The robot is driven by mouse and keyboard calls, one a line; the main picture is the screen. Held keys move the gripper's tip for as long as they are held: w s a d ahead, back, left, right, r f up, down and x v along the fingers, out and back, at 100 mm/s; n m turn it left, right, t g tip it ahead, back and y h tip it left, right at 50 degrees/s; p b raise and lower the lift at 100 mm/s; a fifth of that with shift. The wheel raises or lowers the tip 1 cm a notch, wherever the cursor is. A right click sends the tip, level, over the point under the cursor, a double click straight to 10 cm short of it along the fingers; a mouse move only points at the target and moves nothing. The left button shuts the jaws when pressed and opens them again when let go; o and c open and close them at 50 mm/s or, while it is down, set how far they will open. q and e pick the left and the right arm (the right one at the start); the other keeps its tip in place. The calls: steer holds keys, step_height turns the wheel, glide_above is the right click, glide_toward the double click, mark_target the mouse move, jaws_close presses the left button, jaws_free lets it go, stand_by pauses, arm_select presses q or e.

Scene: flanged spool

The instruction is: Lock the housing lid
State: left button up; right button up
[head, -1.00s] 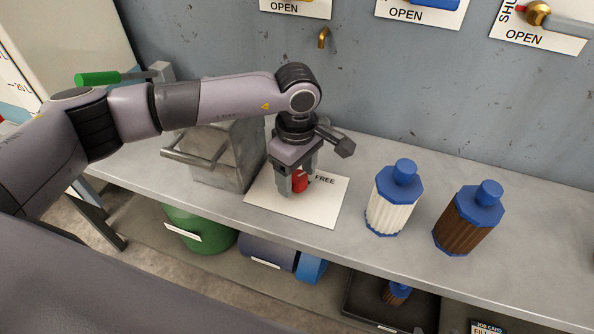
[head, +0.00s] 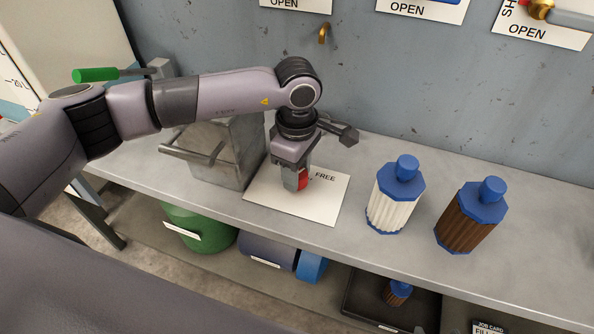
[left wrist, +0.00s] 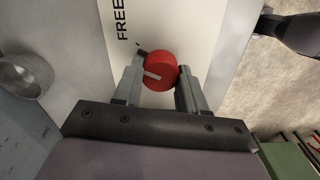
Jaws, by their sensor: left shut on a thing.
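A red round knob (head: 303,180) stands on a white plate (head: 325,208) marked FREE on the bench. In the left wrist view the knob (left wrist: 160,72) shows a pale line on its top, pointing roughly toward the left finger. My left gripper (head: 301,184) points down over the plate and is shut on the knob, one finger on each side. In the head view a finger covers part of the knob. A grey metal box (head: 232,155) with a bar handle, possibly the housing, stands just left of the plate. My right gripper is not in view.
A white ribbed spool (head: 388,210) and a brown ribbed spool (head: 468,222), both with blue flanges, stand to the right. A brass hook (head: 323,33) is on the wall behind. Below the bench are a green drum (head: 205,232) and a dark tray (head: 420,305).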

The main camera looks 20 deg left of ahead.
arm_select(q)
steer(key=n+b, duration=0.1)
steer(key=n, duration=0.1)
steer(key=shift+f+n, duration=0.1)
steer(key=shift+n, duration=0.3)
steer(key=shift+n+b, duration=0.4)
steer(key=shift+n, duration=0.5)
steer(key=n+b, duration=0.1)
steer(key=n, duration=0.4)
steer(key=shift+s, duration=0.1)
steer(key=shift+n+b, duration=0.4)
steer(key=shift+n, duration=0.7)
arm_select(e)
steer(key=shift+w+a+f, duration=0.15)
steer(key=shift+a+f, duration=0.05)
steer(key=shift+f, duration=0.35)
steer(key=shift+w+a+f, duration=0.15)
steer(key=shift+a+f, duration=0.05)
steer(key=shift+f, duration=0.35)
arm_select(q)
steer(key=o, duration=1.1)
steer(key=shift+c, duration=0.2)
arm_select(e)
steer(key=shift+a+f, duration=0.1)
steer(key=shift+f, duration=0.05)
arm_select(q)
steer(key=shift+r, duration=3.7)
steer(key=shift+s, duration=0.1)
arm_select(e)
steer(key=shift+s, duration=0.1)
